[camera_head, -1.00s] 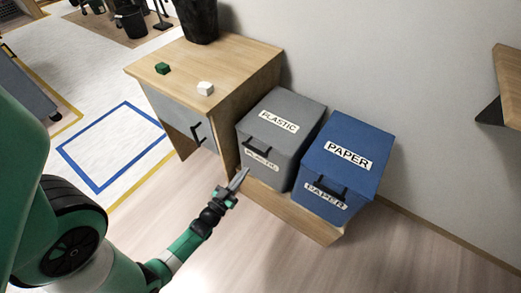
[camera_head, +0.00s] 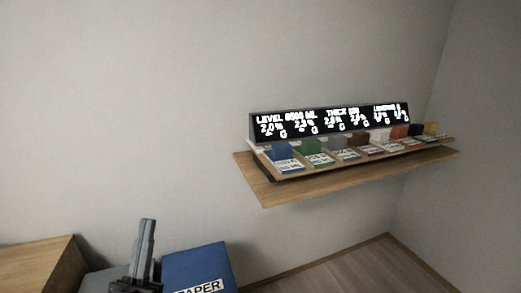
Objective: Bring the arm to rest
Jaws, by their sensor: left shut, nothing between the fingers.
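My left gripper (camera_head: 146,240) shows at the lower left of the head view, pointing up. Its fingers are together and hold nothing. It appears in front of the grey bin (camera_head: 98,283) and beside the blue bin (camera_head: 200,268) labelled PAPER; the picture does not show how far apart they are. The rest of my left arm is below the frame. My right gripper is not in view.
A wooden shelf (camera_head: 268,196) on the wall holds a black display panel (camera_head: 325,120) with white writing and a row of coloured blocks with labels. A wooden cabinet top (camera_head: 35,265) is at the lower left. Bare floor (camera_head: 365,272) shows at the lower right.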

